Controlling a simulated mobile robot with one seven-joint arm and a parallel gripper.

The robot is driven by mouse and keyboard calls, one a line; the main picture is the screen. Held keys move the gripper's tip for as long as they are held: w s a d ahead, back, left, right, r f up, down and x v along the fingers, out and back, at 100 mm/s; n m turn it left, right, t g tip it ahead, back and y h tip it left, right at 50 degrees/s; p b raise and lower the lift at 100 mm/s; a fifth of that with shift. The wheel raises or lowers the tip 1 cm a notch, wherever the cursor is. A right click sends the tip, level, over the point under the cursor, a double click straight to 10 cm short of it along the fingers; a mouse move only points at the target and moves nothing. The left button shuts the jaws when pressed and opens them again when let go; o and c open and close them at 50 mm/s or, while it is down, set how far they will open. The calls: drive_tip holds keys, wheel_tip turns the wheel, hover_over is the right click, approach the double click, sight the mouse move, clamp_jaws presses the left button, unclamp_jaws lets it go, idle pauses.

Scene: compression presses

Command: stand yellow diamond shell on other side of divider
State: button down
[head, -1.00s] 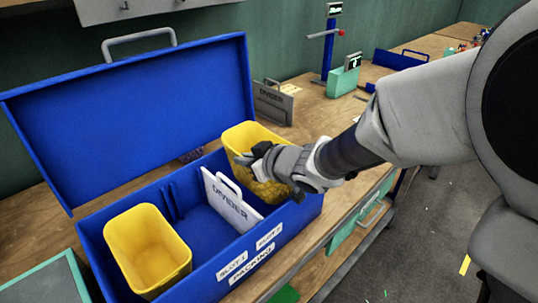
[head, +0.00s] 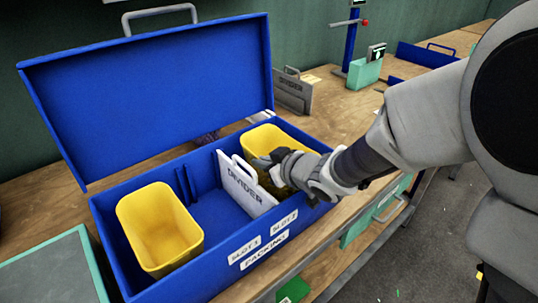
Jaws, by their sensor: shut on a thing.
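A yellow shell (head: 275,140) is at the right end of the open blue packing box (head: 225,261), to the right of the white divider (head: 243,184). It sits low, partly behind the divider and my gripper. My gripper (head: 268,163) is shut on this shell's near side; its fingertips are mostly hidden. The divider stands upright across the box. A second yellow shell (head: 158,225) stands open side up in the left part of the box. I cannot tell whether the held shell touches the box floor.
The box's blue lid (head: 150,95) stands open behind it. A grey divider (head: 293,92) stands on the wooden table behind the box's right end. A teal-edged grey panel (head: 50,275) lies at the left. The box floor between the left shell and the divider is bare.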

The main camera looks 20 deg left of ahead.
drive_tip(key=c, duration=1)
unclamp_jaws()
drive_tip(key=shift+r+p, duration=0.5)
drive_tip(key=shift+r, duration=0.05)
drive_tip(key=p+v, duration=0.4)
drive_tip(key=v, duration=0.8)
drive_tip(key=w+d+r+m+t+h, duration=0.2)
drive_tip(key=d+r+m+h, duration=0.15)
drive_tip(key=d, duration=0.55)
drive_tip(key=w+d+r+m+t+h, duration=0.2)
drive_tip(key=d+m+h, duration=0.25)
drive_tip(key=d, duration=0.55)
drive_tip(key=s+d+r+m+g+h, duration=0.2)
drive_tip(key=s+d+m+h, duration=0.1)
drive_tip(key=s+d, duration=0.45)
drive_tip(key=s+g, duration=0.1)
drive_tip(key=s, duration=0.2)
drive_tip(key=s+d+m+g, duration=0.1)
drive_tip(key=s, duration=0.2)
drive_tip(key=s+m, duration=0.1)
drive_tip(key=s, duration=0.2)
drive_tip(key=shift+s+d+f+g, duration=0.2)
drive_tip(key=shift+f+g, duration=0.2)
